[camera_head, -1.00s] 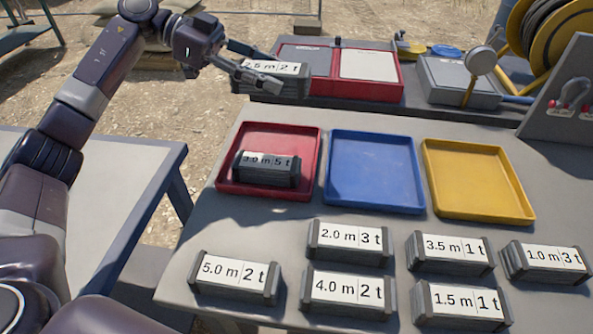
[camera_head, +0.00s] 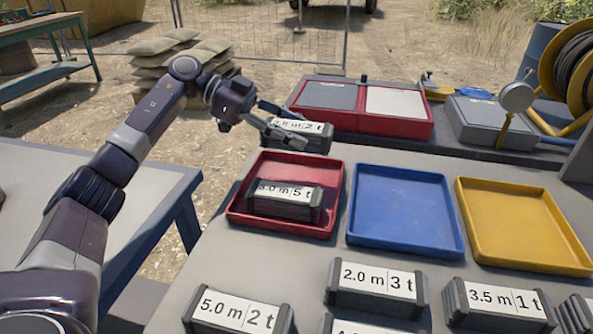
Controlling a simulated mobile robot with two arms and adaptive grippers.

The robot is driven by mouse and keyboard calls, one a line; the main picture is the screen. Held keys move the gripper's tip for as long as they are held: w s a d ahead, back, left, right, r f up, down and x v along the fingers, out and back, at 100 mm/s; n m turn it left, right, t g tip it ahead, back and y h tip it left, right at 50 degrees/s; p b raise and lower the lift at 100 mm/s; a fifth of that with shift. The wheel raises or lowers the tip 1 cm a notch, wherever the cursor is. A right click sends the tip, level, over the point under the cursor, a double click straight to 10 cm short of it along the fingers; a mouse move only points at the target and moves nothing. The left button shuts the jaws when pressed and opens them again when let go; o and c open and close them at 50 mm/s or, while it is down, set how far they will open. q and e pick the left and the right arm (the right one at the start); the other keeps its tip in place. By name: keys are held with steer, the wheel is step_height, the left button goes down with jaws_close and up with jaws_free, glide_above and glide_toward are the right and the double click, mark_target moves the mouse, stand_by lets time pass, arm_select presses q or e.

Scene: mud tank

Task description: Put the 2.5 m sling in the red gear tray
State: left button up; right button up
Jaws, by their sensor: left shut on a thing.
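My left gripper (camera_head: 275,127) is shut on a dark block with a white label, the 2.5 m sling (camera_head: 300,132); the label's first digit is hard to read now. It is held in the air by the back edge of the red gear tray (camera_head: 236,213) in this view. Inside the tray lies another labelled block, the 3.0 m 5 t sling (camera_head: 285,200), toward the front. The back part of the red tray is bare. My right gripper is not in view.
A blue tray (camera_head: 405,210) and a yellow tray (camera_head: 525,225), both empty, stand to the right. Blocks marked 5.0 m 2 t (camera_head: 238,312), 2.0 m 3 t (camera_head: 376,288) and 3.5 m 1 t (camera_head: 500,304) stand in front. A red case (camera_head: 367,122) is behind the trays.

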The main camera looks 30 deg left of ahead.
arm_select(q)
glide_above(296, 177)
step_height(296, 177, down, 4)
steer(key=shift+f+b, duration=0.25)
steer(key=shift+b, duration=0.15)
steer(key=shift+f+b, duration=0.4)
steer(key=shift+f, duration=1.7)
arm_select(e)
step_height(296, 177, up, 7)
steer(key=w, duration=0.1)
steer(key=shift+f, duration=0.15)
arm_select(q)
steer(key=shift+d, duration=0.1)
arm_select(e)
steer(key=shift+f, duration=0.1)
arm_select(q)
steer(key=o, duration=1.5)
steer(key=shift+f, duration=0.1)
steer(key=shift+c, duration=0.2)
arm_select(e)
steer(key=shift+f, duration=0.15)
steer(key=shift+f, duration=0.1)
